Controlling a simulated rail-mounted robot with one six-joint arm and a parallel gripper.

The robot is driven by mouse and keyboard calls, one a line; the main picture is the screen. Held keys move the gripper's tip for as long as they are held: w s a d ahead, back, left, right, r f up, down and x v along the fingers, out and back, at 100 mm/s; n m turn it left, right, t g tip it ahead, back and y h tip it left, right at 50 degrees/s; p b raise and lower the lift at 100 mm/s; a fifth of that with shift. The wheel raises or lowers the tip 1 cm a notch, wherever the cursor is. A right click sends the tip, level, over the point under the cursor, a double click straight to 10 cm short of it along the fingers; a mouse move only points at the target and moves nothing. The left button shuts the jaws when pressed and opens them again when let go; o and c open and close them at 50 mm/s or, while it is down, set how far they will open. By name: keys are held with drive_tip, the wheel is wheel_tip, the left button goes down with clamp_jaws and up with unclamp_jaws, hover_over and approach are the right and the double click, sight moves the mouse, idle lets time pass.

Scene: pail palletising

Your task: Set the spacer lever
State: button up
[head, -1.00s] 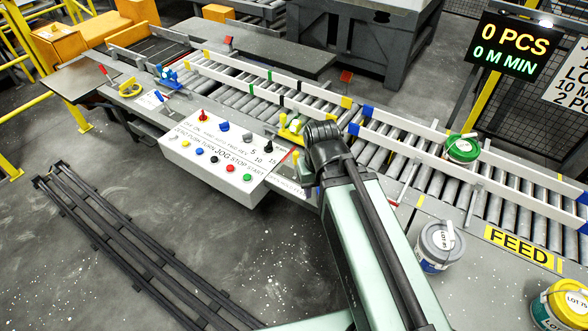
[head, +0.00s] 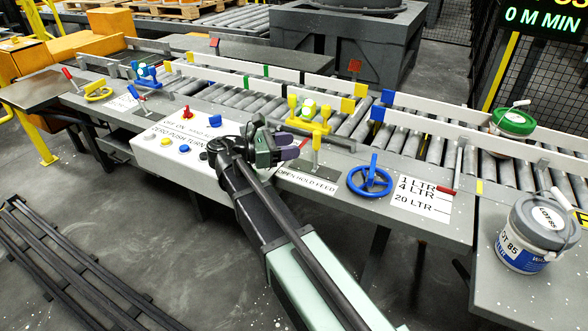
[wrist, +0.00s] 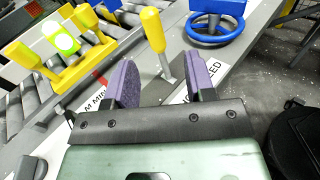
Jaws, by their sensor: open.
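A lever with a yellow handle (head: 316,143) stands on a grey plate at the front edge of the conveyor, behind a label reading HOLD FEED. In the wrist view the yellow handle (wrist: 153,30) rises upright on a metal stem, just beyond the gap between my fingers. My gripper (head: 297,147) is open and empty, with its purple-padded fingers close to the lever on its left side in the head view. In the wrist view the fingers of my gripper (wrist: 161,70) do not enclose the handle. I cannot read which lever is labelled spacer.
A yellow bracket (head: 310,126) with a lit green dome stands behind the lever. A blue handwheel (head: 369,181) is to its right, and a white button panel (head: 180,155) to its left. Pails (head: 536,235) stand at the right. A red-handled lever (head: 450,189) is near them.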

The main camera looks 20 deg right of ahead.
drive_tip(key=shift+w+a+f+n+h, duration=0.3)
drive_tip(key=shift+w+a+h, duration=0.15)
drive_tip(key=shift+w, duration=0.1)
hover_over(316, 155)
drive_tip(key=d, duration=0.2)
drive_tip(key=shift+w+r, duration=0.2)
drive_tip(key=shift+r, duration=0.2)
clamp_jaws()
